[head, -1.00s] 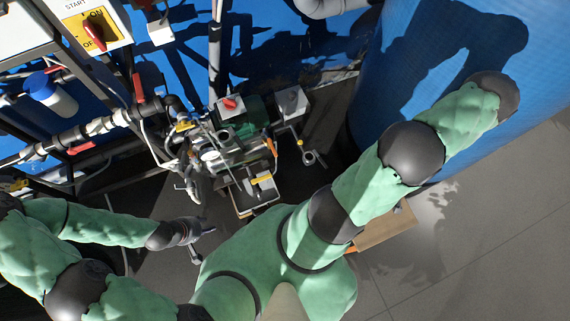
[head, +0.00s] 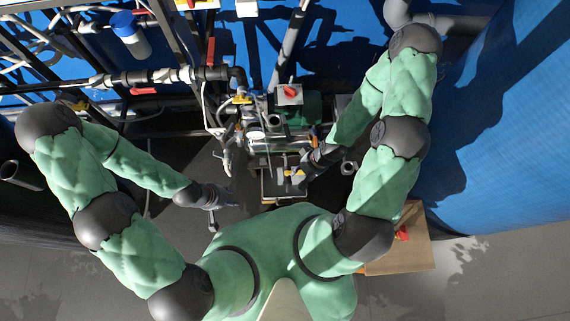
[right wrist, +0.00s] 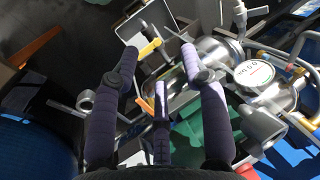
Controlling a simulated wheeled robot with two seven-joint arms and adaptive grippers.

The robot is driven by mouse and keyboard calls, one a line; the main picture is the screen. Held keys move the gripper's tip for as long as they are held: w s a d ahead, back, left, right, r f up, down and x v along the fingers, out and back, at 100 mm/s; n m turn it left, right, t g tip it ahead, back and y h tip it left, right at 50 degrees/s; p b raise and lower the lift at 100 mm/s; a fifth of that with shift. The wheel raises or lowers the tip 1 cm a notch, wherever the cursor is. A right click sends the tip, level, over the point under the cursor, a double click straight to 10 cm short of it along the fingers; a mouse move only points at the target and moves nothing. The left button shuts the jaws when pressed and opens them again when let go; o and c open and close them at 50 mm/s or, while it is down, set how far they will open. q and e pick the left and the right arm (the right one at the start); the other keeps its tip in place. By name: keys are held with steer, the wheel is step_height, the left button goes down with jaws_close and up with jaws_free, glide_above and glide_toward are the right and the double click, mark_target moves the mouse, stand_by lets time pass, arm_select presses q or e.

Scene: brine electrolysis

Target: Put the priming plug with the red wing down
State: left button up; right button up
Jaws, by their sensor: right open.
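A small red piece (head: 402,233) lies on a wooden top (head: 408,262) right of my body, beside my right arm. It may be the red-winged priming plug, but its shape is too small to tell. My right gripper (head: 303,167) is at the pump, beside a yellow-handled part (head: 294,173). In the right wrist view my right gripper (right wrist: 160,54) has its fingers spread, with the yellow handle (right wrist: 148,48) in view between the fingertips; I cannot tell if they touch. No plug shows in it. My left gripper (head: 226,199) hangs left of the pump; its fingers are too small to read.
The pump (head: 268,138) carries a grey box with a red switch (head: 290,92). A grey tray (head: 284,197) is at its front. Pipes with red-handled valves (head: 143,91) run along the left. A large blue tank (head: 490,140) closes off the right. A gauge (right wrist: 253,73) sits close to my right gripper.

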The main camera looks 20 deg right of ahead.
steer(key=s+a+r, duration=0.1)
steer(key=a, duration=0.7)
steer(key=shift+s+r+g, duration=0.2)
steer(key=shift+r+g, duration=0.1)
steer(key=shift+g, duration=0.1)
steer(key=shift+c, duration=0.4)
stand_by(0.7)
